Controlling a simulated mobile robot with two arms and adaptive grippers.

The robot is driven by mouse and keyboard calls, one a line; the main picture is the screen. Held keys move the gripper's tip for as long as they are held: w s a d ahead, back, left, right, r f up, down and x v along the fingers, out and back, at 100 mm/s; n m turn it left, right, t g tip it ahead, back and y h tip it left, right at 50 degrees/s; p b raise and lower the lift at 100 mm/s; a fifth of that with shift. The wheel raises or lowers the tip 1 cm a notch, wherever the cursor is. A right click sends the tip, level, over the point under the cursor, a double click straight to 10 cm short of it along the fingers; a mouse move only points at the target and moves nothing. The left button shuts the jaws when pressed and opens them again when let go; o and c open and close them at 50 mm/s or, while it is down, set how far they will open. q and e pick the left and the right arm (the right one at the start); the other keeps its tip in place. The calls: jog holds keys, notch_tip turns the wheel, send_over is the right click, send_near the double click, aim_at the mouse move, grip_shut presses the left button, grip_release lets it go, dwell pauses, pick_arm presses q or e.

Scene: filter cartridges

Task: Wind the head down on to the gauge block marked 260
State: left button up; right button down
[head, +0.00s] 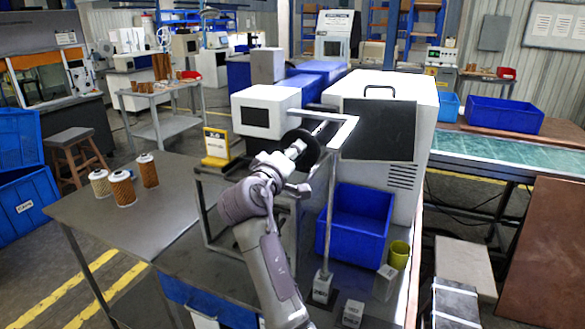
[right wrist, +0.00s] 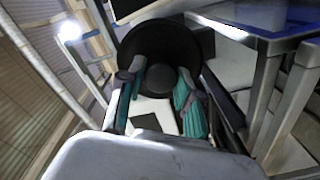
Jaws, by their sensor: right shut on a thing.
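A black handwheel (head: 306,147) sits on the machine beside a white bar frame (head: 343,135). My right gripper (head: 296,150) is at the wheel and shut on its handle; the right wrist view shows the teal-padded fingers (right wrist: 160,100) in front of the dark wheel (right wrist: 160,45). A thin vertical rod (head: 329,215) runs down from the frame. Its lower end is at a small grey block (head: 322,288); I cannot tell whether they touch. Two more grey blocks stand nearby, one in front (head: 353,313) and one to the right (head: 384,283). Their markings are too small to read. My left gripper is out of view.
A blue bin (head: 357,222) stands behind the blocks, with a yellow-green cup (head: 399,255) at its right. Several filter cartridges (head: 122,188) stand on the grey table (head: 100,222) at left. A yellow sign (head: 215,145) stands by the white monitor (head: 265,112).

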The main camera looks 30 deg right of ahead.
jog(key=m+b, duration=0.2)
jog(key=m, duration=0.1)
jog(key=shift+f+b, duration=0.15)
jog(key=shift+b, duration=0.25)
jog(key=shift+m, duration=0.4)
jog(key=shift+b, duration=0.3)
jog(key=c, duration=0.8)
grip_release()
jog(key=shift+o, duration=0.2)
jog(key=shift+r, duration=0.2)
jog(key=shift+r, duration=0.2)
notch_tip(320, 180, up, 10)
jog(key=shift+f, duration=0.25)
